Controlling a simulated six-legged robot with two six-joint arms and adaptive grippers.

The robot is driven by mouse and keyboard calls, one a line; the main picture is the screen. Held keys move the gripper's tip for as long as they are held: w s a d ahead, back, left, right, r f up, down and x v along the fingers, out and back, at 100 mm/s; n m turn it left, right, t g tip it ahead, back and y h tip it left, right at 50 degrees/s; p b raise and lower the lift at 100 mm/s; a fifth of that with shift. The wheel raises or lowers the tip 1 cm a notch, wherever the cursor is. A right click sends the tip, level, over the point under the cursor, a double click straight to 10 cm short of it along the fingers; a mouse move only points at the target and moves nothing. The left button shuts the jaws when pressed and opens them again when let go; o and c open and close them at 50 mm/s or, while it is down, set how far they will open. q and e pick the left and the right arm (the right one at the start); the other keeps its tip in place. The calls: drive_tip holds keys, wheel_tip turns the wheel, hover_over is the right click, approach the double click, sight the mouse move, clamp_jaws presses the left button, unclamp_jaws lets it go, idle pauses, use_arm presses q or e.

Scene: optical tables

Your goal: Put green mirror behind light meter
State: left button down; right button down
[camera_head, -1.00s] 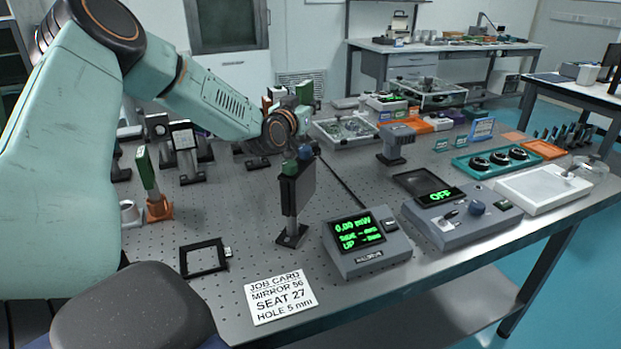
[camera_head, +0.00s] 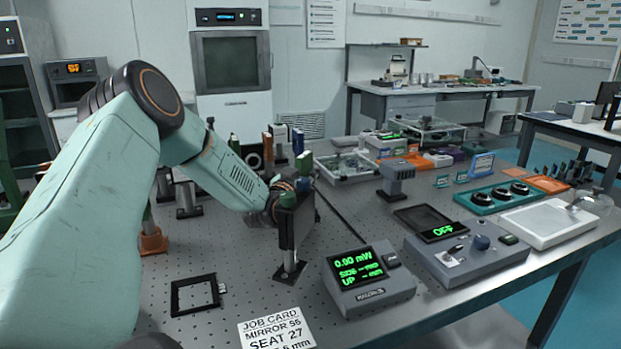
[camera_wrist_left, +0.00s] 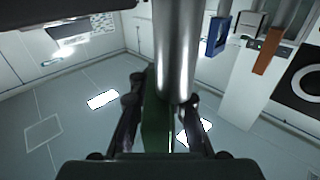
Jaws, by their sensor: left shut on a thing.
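The green mirror (camera_head: 304,164) shows as a green upright plate above my left gripper (camera_head: 290,193). In the left wrist view, the fingers (camera_wrist_left: 160,105) are shut on the green mirror (camera_wrist_left: 153,125), beside a shiny metal post. The light meter (camera_head: 370,278) is a grey box with a lit display reading 0.00 mW. A black upright panel on a post (camera_head: 289,268), perhaps its sensor head, stands left of the box. My gripper and the mirror are behind this panel, which hides the mirror's lower part. I cannot tell whether the mirror touches the table. My right gripper is out of view.
A grey control box (camera_head: 465,252) reading OFF stands right of the meter. A black square frame (camera_head: 197,295) and a job card (camera_head: 276,330) lie in front. Mounted optics, such as a blue plate (camera_head: 297,141), stand behind. Bare perforated tabletop (camera_head: 235,262) shows left of the panel.

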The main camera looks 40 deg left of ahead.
use_arm(q)
drive_tip(key=shift+w+a+f, duration=0.2)
drive_tip(key=shift+w+f, duration=0.2)
drive_tip(key=shift+f, duration=0.1)
drive_tip(key=c, duration=1.8)
unclamp_jaws()
drive_tip(key=shift+w+a+f, duration=0.1)
drive_tip(key=shift+f, duration=0.15)
drive_tip(key=o, duration=0.4)
drive_tip(key=shift+s+d+r, duration=0.2)
drive_tip(key=shift+s+r, duration=0.2)
drive_tip(key=shift+o, duration=0.5)
drive_tip(key=shift+w+a+f, duration=0.15)
drive_tip(key=shift+w+f, duration=0.15)
drive_tip(key=p+v, duration=0.6)
drive_tip(key=v, duration=0.6)
drive_tip(key=shift+s+r, duration=0.1)
drive_tip(key=shift+r, duration=0.05)
